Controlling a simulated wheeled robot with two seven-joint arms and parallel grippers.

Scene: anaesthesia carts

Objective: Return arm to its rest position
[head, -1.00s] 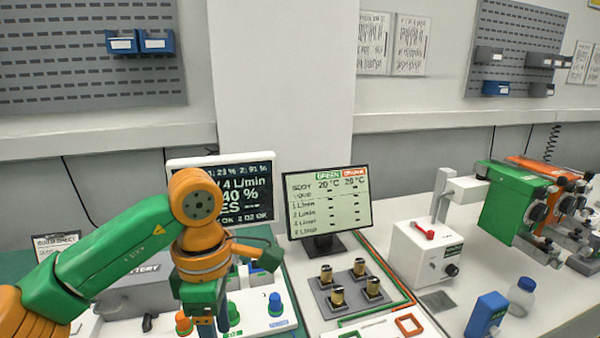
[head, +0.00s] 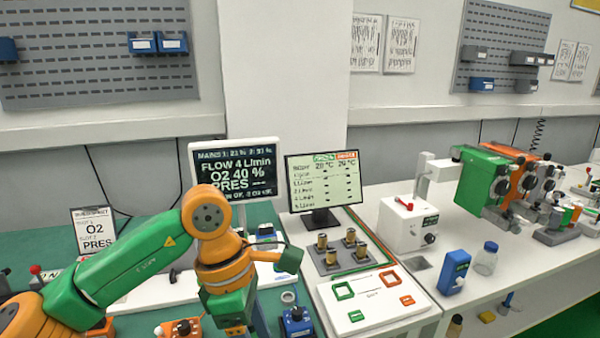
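My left arm (head: 135,262), green and orange, comes in from the lower left and is bent at an orange joint. Its wrist hangs down over the green-topped bench, in front of the dark monitor (head: 236,172). My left gripper (head: 238,331) is at the bottom edge of the view, pointing down. Its fingertips are cut off or hidden, so I cannot tell whether it is open or holds anything. My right arm and gripper are not in view.
Near the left gripper are a blue-based knob (head: 296,322) and an orange-based knob (head: 182,329). To the right are a light screen (head: 324,181), brass cylinders on a grey block, a white board (head: 372,299), a white box (head: 408,226), a blue box (head: 454,272) and green and orange vaporizers.

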